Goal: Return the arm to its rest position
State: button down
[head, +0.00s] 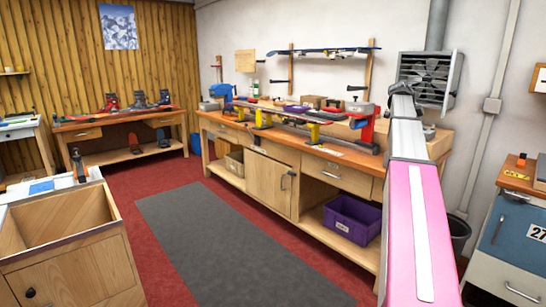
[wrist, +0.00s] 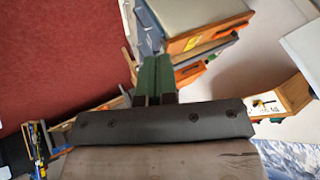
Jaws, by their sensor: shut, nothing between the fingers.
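My arm (head: 415,190) shows in the head view, pink and white, reaching from the bottom right up and away toward the wall fan. Its far end is small there, and I cannot make out the fingers. In the wrist view my gripper (wrist: 153,62) shows two green fingers side by side, shut with nothing between them. The fingers point into open room, and the wrist picture is tilted. No object is held.
A long wooden workbench (head: 270,160) with clamps and tools runs along the wall left of my arm. A wall fan (head: 445,80) is near the arm's far end. A blue drawer cabinet (head: 515,230) stands at right. The grey floor mat (head: 220,240) is clear.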

jog(key=s+a+f+n+y, duration=0.1)
jog(key=s+a+f+n, duration=0.25)
jog(key=a+f, duration=0.5)
jog(key=s+a+f+n+y, duration=0.2)
jog(key=a+f+n, duration=0.35)
jog(key=f, duration=0.65)
jog(key=s+a+f+n+y, duration=0.15)
jog(key=a+f+n, duration=0.25)
jog(key=a+f, duration=0.5)
jog(key=s+a+f+n+y, duration=0.2)
jog(key=s+a+f+n, duration=1)
jog(key=s+a+f, duration=0.5)
jog(key=shift+s+a+f+n+y, duration=0.35)
jog(key=shift+s+f, duration=0.5)
jog(key=shift+s, duration=0.4)
